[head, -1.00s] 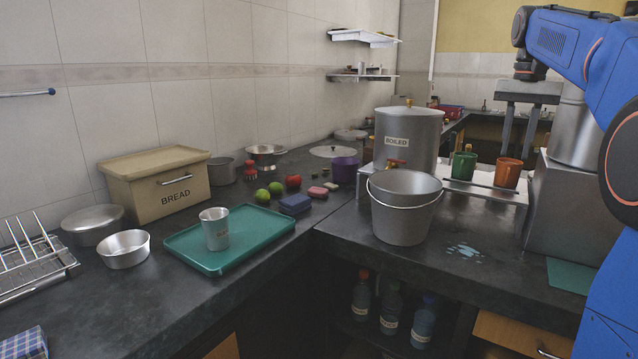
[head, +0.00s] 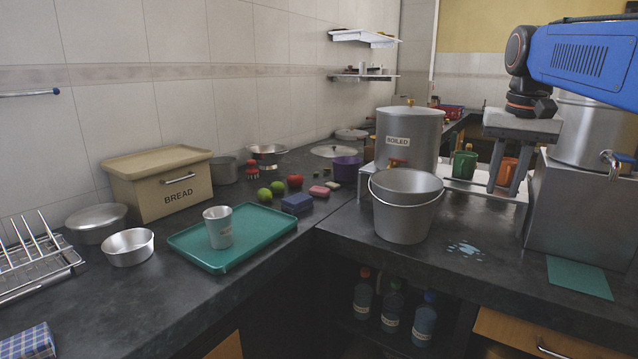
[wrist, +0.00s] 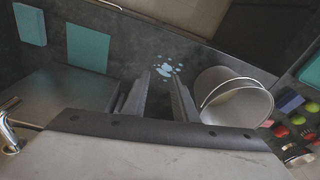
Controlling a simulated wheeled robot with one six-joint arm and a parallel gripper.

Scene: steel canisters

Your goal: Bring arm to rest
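My gripper (head: 507,190) hangs fingers-down at the right of the head view, under my blue arm. Its two fingers are apart with nothing between them.
A steel canister labelled BOILED (head: 407,135) stands behind the bucket. A green cup (head: 464,165) is beside the orange one. A steel box (head: 570,215) carries a large steel vessel (head: 585,135). A steel cup stands on the teal tray (head: 190,248). Counter around the wet patch (head: 463,249) is clear.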

